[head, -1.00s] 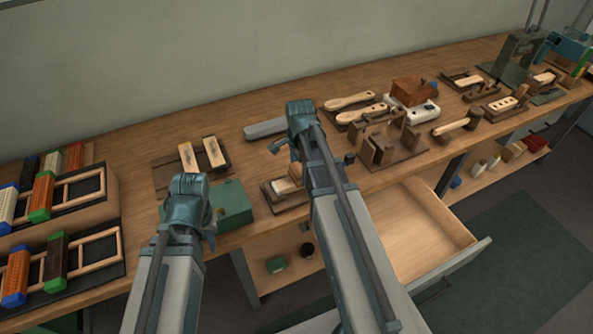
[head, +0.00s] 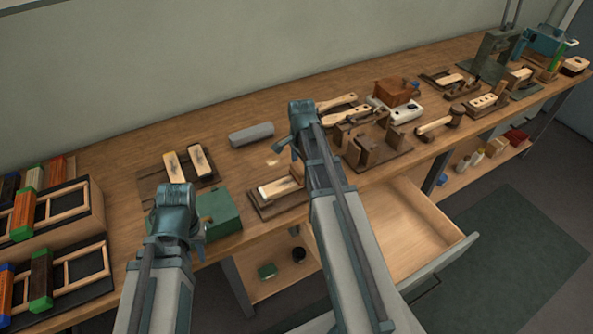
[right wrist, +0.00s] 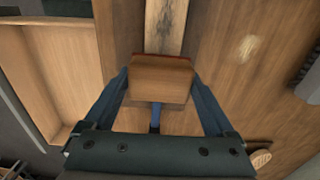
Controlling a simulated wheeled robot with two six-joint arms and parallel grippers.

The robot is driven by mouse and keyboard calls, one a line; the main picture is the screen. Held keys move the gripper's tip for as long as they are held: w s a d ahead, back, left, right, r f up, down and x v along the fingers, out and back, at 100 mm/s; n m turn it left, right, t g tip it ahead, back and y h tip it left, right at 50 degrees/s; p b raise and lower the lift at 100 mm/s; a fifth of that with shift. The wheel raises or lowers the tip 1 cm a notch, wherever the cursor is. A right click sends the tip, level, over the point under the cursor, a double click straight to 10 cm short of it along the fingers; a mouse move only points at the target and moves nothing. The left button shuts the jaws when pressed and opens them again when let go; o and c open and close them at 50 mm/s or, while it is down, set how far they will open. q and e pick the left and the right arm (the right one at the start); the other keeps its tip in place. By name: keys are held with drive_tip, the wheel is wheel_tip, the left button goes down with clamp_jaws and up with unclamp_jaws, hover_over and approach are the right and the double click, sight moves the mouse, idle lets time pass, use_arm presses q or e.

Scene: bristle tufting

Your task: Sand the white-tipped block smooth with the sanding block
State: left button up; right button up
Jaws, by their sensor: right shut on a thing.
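A pale wooden block (head: 278,187) lies in a dark brown holder (head: 262,210) near the bench's front edge. In the right wrist view the pale block (right wrist: 165,27) has dark streaks; I cannot make out a white tip. My right gripper (right wrist: 160,75) is shut on a brown sanding block (right wrist: 163,88) with a reddish edge. The sanding block covers the near part of the pale block; I cannot tell whether they touch. In the head view my right arm hides the sanding block. My left gripper (head: 174,205) is left of the holder; its fingers are hidden.
A green box (head: 218,213) stands between my left gripper and the holder. Two dark-marked blocks (head: 203,163) lie on a mat behind it. A grey block (head: 251,134) lies further back. An open drawer (head: 410,225) juts out at right. A pale patch (head: 272,162) shows on the bench.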

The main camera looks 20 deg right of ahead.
sight(275, 187)
drive_tip(key=shift+d, duration=1.2)
drive_tip(key=shift+f, duration=0.15)
drive_tip(key=shift+c, duration=0.6)
drive_tip(key=shift+a, duration=2)
drive_tip(key=shift+s+a, duration=0.2)
drive_tip(key=shift+a, duration=1.7)
drive_tip(key=shift+c, duration=0.8)
drive_tip(key=shift+a, duration=1.95)
drive_tip(key=shift+r, duration=0.2)
